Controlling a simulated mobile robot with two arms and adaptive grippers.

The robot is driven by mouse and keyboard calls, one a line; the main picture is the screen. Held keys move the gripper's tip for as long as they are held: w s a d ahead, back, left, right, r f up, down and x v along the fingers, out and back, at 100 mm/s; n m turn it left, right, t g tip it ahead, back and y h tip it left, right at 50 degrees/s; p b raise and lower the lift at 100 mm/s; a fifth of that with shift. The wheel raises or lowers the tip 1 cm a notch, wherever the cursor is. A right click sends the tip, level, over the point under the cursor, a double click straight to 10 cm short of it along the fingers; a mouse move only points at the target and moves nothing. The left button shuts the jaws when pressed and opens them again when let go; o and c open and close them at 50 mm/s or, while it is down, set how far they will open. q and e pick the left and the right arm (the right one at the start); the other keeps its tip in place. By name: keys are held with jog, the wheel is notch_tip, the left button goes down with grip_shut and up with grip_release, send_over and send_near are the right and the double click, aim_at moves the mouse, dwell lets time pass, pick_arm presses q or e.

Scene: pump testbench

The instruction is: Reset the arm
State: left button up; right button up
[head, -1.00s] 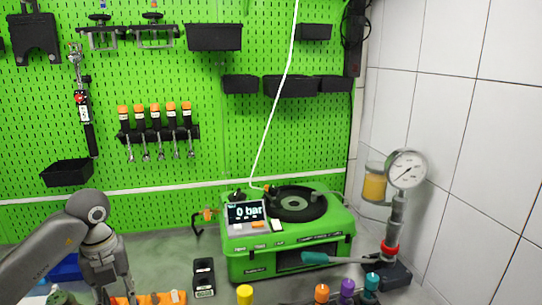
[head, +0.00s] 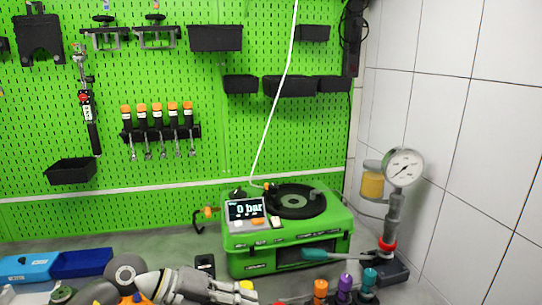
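My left arm comes in low at the left, and its gripper (head: 240,292) lies nearly level at the bottom edge, pointing right. Its fingers overlap a yellow-topped item (head: 247,285); I cannot tell whether they touch it or are open or shut. My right gripper is not in view. The green pump testbench (head: 290,240) stands right of the gripper, its display (head: 246,210) reading 0 bar.
A pressure gauge (head: 403,168) on a hand pump stands at the right by the tiled wall. Orange (head: 320,288), purple (head: 344,284) and teal (head: 369,277) capped items stand in front. Blue bins (head: 80,263) sit at the left. Tools hang on the green pegboard.

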pick_arm(q)
jog(key=s+d+r+n+t+h, duration=0.1)
jog(key=d+r+n+t+h, duration=0.25)
jog(key=d+r+h, duration=0.35)
jog(key=w+a+r+n+t+y, duration=0.3)
jog(key=a+r+n+t, duration=0.2)
jog(key=a+n+t, duration=0.5)
jog(key=s+a+f+n+y, duration=0.2)
jog(key=a+f+n+y, duration=0.9)
jog(key=f+n+y, duration=0.55)
jog(key=s+f+n+g, duration=0.1)
jog(key=s+f+g, duration=0.6)
jog(key=s, duration=0.5)
jog(key=s+f+n+g, duration=0.1)
jog(key=s+f+g, duration=0.3)
jog(key=s+f, duration=0.65)
jog(key=s+f+g, duration=0.2)
jog(key=s+f, duration=0.1)
jog(key=f, duration=2.4)
jog(key=s+a+f+g, duration=0.1)
jog(key=s+a+f, duration=0.2)
jog(key=s+f, duration=1.2)
jog(key=shift+s+a+f+m+h+b, duration=0.2)
jog(key=shift+s+m+h+b, duration=0.15)
jog(key=shift+s, duration=0.5)
